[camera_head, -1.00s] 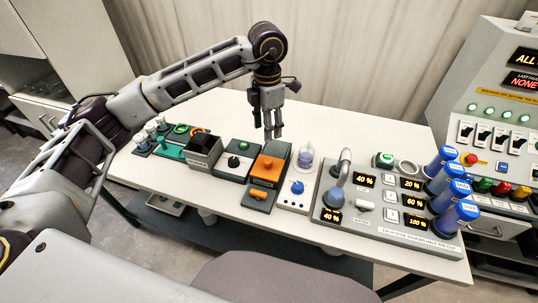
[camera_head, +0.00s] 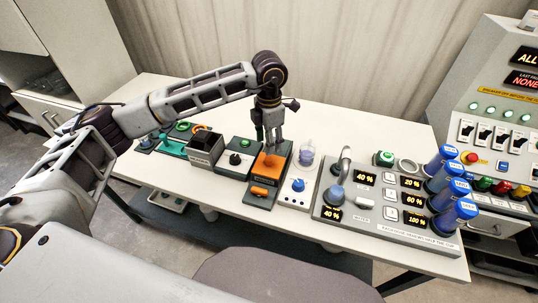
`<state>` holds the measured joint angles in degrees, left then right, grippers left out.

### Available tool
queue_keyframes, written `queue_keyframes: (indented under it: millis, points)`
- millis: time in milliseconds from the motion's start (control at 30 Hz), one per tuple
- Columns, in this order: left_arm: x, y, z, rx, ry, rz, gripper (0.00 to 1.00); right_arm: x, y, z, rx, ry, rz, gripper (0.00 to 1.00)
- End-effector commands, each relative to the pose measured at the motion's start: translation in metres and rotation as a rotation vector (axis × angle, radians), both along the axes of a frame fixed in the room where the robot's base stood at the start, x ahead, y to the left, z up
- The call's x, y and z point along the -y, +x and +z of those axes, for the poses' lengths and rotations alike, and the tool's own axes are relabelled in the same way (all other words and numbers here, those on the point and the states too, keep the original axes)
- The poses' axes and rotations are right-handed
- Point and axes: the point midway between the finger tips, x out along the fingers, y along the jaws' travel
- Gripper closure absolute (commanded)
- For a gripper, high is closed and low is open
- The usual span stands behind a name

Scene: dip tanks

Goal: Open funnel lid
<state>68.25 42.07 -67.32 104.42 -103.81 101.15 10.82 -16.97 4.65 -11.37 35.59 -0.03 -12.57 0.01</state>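An orange, flat-topped lid (camera_head: 272,166) sits on a dark unit in the middle of the table; it looks like the funnel lid and lies flat. My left gripper (camera_head: 269,148) points down over the lid's back part. Its fingers look apart, with the fingertips close to an orange knob-like part at the lid's middle. I cannot tell whether they touch it. The gripper hides the back of the lid. My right gripper is not in view.
A black-topped box (camera_head: 204,149) and a unit with a black knob (camera_head: 236,160) stand left of the lid. A clear vessel (camera_head: 306,157) stands close on its right. Farther right is a grey dispenser panel (camera_head: 370,226) with blue-capped cylinders.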

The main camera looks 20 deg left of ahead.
Motion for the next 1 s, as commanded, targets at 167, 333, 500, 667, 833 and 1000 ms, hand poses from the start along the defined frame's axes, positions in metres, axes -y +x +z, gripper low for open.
queue_keyframes:
  millis: [167,333,500,667,833,1000]
  points:
    - [0.000,-0.001,-0.024,-0.002,-0.001,0.000,0.53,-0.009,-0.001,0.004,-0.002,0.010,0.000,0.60]
    - [0.000,-0.001,-0.046,-0.002,0.001,0.001,0.53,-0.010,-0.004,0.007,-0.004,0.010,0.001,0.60]
    - [0.000,0.000,-0.063,-0.001,0.000,0.001,0.53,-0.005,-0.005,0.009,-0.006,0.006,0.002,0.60]
    - [0.000,0.000,-0.072,0.000,0.000,0.000,0.53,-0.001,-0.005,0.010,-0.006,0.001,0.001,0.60]
    - [0.000,0.000,-0.075,0.000,0.000,0.000,0.53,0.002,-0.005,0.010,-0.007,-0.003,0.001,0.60]
    - [0.000,0.000,-0.075,0.000,0.000,0.000,0.53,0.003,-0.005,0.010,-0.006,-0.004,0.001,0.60]
